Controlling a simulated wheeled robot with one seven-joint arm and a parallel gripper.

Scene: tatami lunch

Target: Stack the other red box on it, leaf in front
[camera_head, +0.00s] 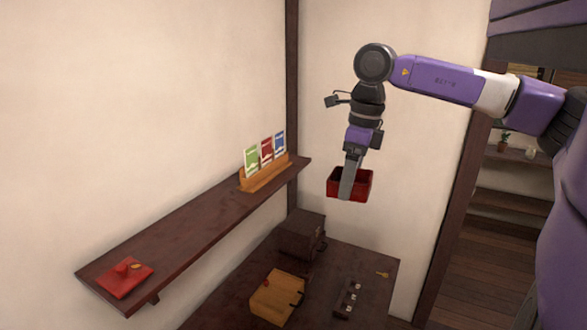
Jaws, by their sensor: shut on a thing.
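My gripper (347,188) is shut on a red box (363,188) and holds it in the air before the pale wall, above the low dark table. The box looks open-topped with a dark inside; a finger hides part of its near side. I cannot see a leaf on it. On the near left end of the wall shelf lies a flat red piece (116,287) with a small raised red part and a small gold mark on or beside it. I cannot tell whether that gold mark is a leaf. My gripper is far to its right.
The dark wall shelf (190,233) has bare room along its middle. A wooden holder (265,177) with green, red and blue cards stands at its far end. Below, the dark table bears a dark chest (300,236), a light wooden box (276,298), a dark tray (346,299) and a small gold item (382,274).

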